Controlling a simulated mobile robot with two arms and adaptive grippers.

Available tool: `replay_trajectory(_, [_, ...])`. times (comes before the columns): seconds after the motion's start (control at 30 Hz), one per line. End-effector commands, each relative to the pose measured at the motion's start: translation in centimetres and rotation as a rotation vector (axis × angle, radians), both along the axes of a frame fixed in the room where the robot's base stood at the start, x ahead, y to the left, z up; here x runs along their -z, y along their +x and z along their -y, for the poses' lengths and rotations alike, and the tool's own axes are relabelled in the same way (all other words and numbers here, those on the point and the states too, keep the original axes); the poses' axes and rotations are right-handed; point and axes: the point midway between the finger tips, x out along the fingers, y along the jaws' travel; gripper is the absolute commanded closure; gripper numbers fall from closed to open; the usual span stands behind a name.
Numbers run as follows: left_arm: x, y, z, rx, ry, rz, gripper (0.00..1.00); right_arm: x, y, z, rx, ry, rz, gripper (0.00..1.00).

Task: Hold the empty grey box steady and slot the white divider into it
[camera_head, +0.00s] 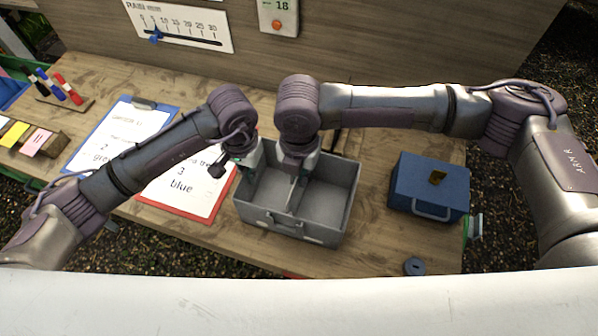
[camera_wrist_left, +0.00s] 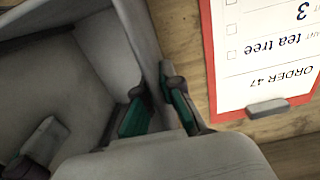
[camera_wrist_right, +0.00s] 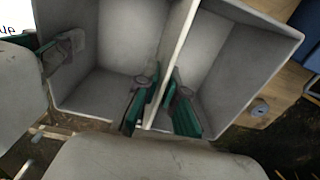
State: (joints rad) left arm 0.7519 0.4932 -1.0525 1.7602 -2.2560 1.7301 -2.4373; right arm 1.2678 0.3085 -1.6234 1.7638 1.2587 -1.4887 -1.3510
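The grey box (camera_head: 345,205) stands open on the table in the head view. The white divider (camera_head: 297,194) is upright inside it, splitting it into two compartments; it also shows in the right wrist view (camera_wrist_right: 179,50). I cannot tell whether its lower edge touches the floor. My right gripper (camera_wrist_right: 160,112) is shut on the divider's edge, one finger on each side. My left gripper (camera_wrist_left: 156,112) is shut on the box's side wall (camera_wrist_left: 152,50), one finger inside and one outside. In the head view my wrists partly hide both gripping spots.
A blue box (camera_head: 430,185) with a handle stands right of the grey box. A red clipboard (camera_head: 205,210) lies close on the left, a blue clipboard (camera_head: 95,140) beyond it. A small round grey object (camera_head: 414,266) lies near the front edge. A panel rises behind.

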Motion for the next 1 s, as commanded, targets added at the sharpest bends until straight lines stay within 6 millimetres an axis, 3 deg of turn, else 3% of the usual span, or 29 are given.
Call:
replay_trajectory(0.03, [0.0,0.0,0.0,0.000,0.000,0.000,1.00,0.0,0.0,0.0,0.000,0.000,0.000,0.79])
replay_trajectory(0.13, [0.0,0.0,0.0,0.000,0.000,0.001,1.00,0.0,0.0,0.0,0.000,0.000,0.000,0.65])
replay_trajectory(0.53, [0.0,0.0,0.0,0.000,0.000,0.001,1.00,-1.0,0.0,-0.1,0.000,0.002,0.001,0.65])
replay_trajectory(1.0, [0.0,0.0,0.0,0.000,0.000,0.000,1.00,-10.0,0.1,-0.1,0.000,0.001,0.003,0.65])
